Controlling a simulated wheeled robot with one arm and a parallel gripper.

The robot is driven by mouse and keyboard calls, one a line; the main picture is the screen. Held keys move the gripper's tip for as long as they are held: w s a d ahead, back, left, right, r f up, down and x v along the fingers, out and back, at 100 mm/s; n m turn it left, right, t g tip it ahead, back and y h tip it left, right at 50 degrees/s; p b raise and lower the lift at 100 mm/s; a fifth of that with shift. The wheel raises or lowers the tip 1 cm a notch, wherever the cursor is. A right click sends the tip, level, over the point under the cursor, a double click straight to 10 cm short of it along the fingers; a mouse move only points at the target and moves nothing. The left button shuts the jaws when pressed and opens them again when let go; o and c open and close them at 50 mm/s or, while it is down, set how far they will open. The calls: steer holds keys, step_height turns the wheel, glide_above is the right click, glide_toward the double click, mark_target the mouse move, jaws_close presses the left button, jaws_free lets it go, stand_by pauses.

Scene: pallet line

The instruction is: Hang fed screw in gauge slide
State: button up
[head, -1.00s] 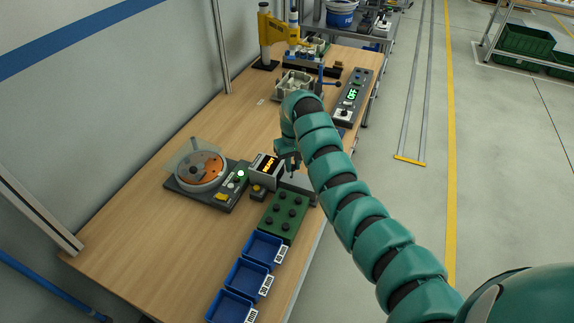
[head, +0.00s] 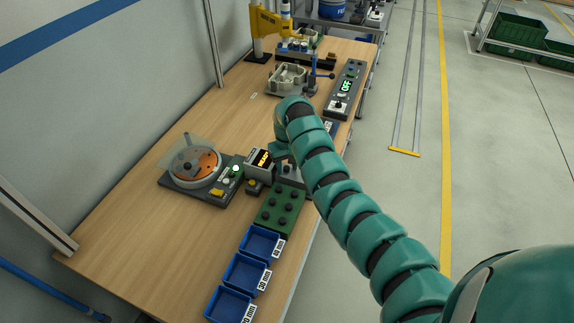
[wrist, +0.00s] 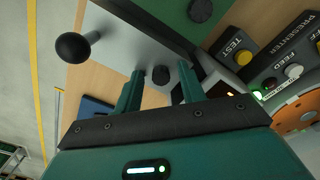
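The gauge slide is a bright metal plate (wrist: 120,55) with a black ball knob (wrist: 73,47) at its left; part of the grey metal shows under my arm in the head view (head: 291,171). A black screw head (wrist: 162,75) stands at the plate, between my fingertips; its shank is hidden. My gripper (wrist: 160,77) has its two teal fingers apart, one on each side of the head, with a visible gap on both sides. In the head view my gripper (head: 284,153) is over the gauge, its fingertips mostly hidden.
The screw presenter (head: 197,162) with an orange disc and a lit green light is to the left. A small display box (head: 259,163) is beside the gauge. A green block (head: 279,208) with black knobs and several blue bins (head: 245,274) are nearer. The table's left side is clear.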

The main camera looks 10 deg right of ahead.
mark_target(288, 168)
step_height(288, 168, up, 12)
steer(key=b, duration=0.2)
steer(key=shift+r, duration=0.2)
stand_by(0.4)
stand_by(0.4)
